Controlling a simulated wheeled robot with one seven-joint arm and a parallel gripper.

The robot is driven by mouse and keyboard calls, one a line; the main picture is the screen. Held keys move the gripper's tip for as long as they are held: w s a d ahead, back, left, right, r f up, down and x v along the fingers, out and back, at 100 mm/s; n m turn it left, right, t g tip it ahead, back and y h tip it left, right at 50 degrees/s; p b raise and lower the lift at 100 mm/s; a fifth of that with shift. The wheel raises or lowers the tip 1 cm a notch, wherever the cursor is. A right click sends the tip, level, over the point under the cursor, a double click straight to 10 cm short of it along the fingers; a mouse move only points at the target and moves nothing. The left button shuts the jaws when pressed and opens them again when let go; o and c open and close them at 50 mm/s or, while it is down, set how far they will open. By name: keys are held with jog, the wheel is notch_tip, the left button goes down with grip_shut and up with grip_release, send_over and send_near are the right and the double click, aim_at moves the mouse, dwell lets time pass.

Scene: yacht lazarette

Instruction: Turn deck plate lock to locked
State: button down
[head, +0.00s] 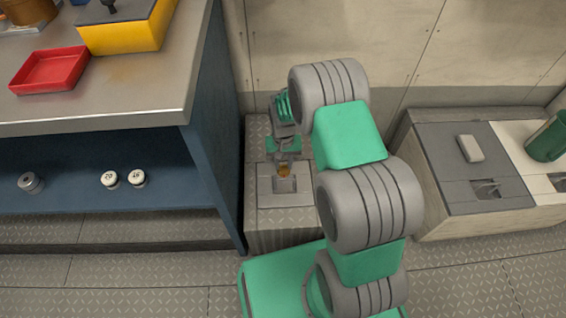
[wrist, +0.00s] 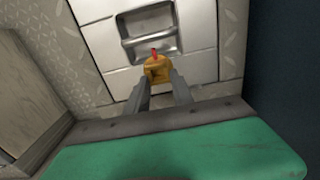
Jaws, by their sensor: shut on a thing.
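The deck plate lock is a small brass-yellow knob with a red pointer (wrist: 156,70). In the wrist view it sits on a pale panel (wrist: 198,66), just below a recessed metal handle (wrist: 148,42). My gripper (wrist: 158,84) is shut on the knob, one finger on each side, and the red pointer sticks up past it towards the handle. In the head view the lock (head: 284,171) is a small yellow spot on the tread-plate box (head: 290,216), under my gripper (head: 284,160). The lock's markings cannot be made out.
A blue bench (head: 212,130) with a steel top stands close on the left, holding a red tray (head: 50,70) and a yellow box (head: 128,34). Lockers (head: 440,150) with a green mug (head: 548,138) stand on the right. The wall is close behind the box.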

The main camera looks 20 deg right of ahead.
aim_at(287, 168)
jog(key=shift+m, duration=0.3)
jog(key=m+p, duration=0.1)
jog(key=m, duration=0.2)
jog(key=shift+s+d+m+p, duration=0.1)
jog(key=shift+d+m+p, duration=0.05)
jog(key=shift+m+p, duration=0.2)
jog(key=m, duration=0.2)
jog(key=m+p, duration=0.1)
jog(key=m, duration=0.1)
jog(key=shift+s+d+m, duration=0.15)
jog(key=shift+m, duration=0.1)
jog(key=m+p, duration=0.1)
jog(key=m, duration=0.3)
jog(key=shift+s+d, duration=0.1)
jog(key=shift+s, duration=0.1)
jog(key=m+p, duration=0.1)
jog(key=m, duration=0.4)
jog(key=shift+s, duration=0.2)
jog(key=c, duration=1.1)
grip_release()
notch_tip(287, 168, up, 8)
jog(key=p, duration=0.2)
jog(key=shift+f+p, duration=0.1)
jog(key=shift+p, duration=0.25)
